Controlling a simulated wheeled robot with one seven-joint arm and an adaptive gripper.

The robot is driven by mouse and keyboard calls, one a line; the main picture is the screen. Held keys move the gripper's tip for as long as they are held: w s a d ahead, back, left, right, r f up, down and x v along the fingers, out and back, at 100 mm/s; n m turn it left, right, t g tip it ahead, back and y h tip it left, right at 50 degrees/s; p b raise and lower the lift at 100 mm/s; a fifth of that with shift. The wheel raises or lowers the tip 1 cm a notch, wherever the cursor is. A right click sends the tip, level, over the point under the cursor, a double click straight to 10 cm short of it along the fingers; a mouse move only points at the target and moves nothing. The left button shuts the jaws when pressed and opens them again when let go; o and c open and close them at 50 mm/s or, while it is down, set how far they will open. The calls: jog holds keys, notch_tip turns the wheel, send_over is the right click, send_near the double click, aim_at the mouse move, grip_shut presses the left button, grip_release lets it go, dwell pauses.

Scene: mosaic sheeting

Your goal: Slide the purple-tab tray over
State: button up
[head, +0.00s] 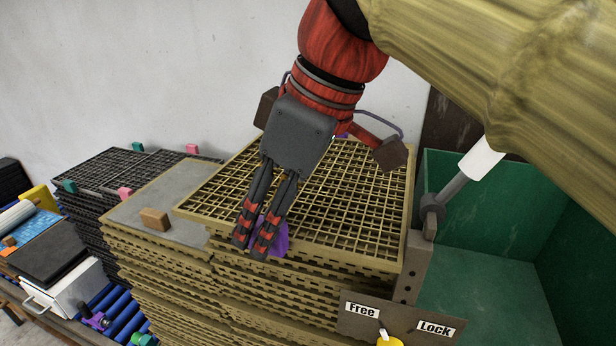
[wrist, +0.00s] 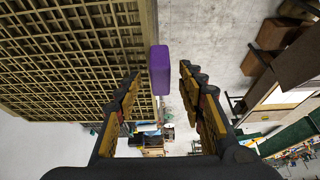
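The purple-tab tray (head: 345,195) is an olive-yellow grid tray on top of the right-hand stack. Its purple tab (head: 278,238) is at the near edge, partly hidden behind my fingers in the head view. My gripper (head: 251,244) points down at that edge with its two fingers apart. In the wrist view the purple tab (wrist: 160,70) lies between the fingertips, at their ends, with a gap showing on each side. The tray's grid (wrist: 75,60) fills the upper left there. A small purple bit also shows at the tray's far edge, partly behind my gripper.
A grey-topped stack (head: 160,205) with a tan block stands to the left, and black grid trays (head: 130,170) with teal and pink tabs lie beyond. A green bin (head: 490,290) is at right. A post with a lever and a Free/Lock plate (head: 400,318) stands at the stack's right corner.

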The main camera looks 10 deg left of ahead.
jog(key=shift+s+f, duration=0.15)
jog(key=shift+f, duration=0.05)
jog(key=shift+a, duration=0.1)
jog(key=shift+f, duration=0.1)
jog(key=shift+c, duration=0.3)
grip_shut()
dwell(0.3)
